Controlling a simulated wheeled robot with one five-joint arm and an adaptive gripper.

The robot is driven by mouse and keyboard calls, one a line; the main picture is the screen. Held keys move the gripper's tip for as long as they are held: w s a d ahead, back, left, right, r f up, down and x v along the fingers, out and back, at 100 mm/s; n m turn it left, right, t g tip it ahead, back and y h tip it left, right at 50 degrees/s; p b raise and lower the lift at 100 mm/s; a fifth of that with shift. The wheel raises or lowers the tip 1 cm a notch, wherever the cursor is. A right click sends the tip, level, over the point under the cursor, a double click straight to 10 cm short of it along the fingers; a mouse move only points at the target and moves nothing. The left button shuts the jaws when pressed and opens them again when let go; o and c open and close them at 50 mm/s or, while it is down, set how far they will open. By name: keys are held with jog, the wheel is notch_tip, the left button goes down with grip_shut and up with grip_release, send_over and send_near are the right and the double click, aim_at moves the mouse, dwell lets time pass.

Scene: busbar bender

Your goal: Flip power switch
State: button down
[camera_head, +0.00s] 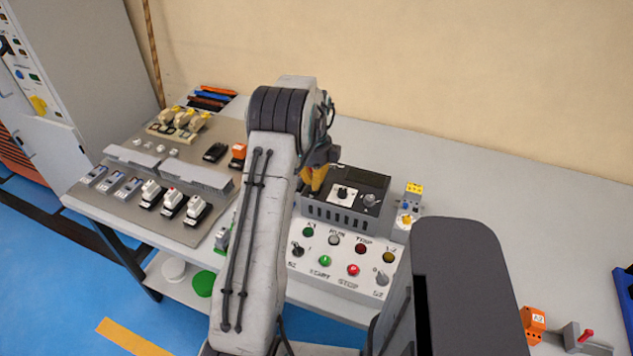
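A white control panel (335,262) on the table carries knobs labelled S1 and S2, green START and red STOP buttons, and several lamps. Behind it stands a dark box (358,178) with a black rotary knob (343,192) on a white plate. A small module with yellow and blue parts (408,208) stands at its right. I cannot tell which of these is the power switch. My gripper (316,180), with yellow-orange fingers, is over the left end of the dark box. My arm hides part of it, and I cannot see whether it touches anything.
A board with several switches and breakers (160,185) lies on the table at left. A grey cabinet (75,70) stands at far left. An orange block (533,322) and a red-tipped lever (580,337) are at lower right. The table's back right is clear.

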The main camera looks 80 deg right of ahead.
jog(key=shift+r+p, duration=1.85)
jog(key=shift+r, duration=1)
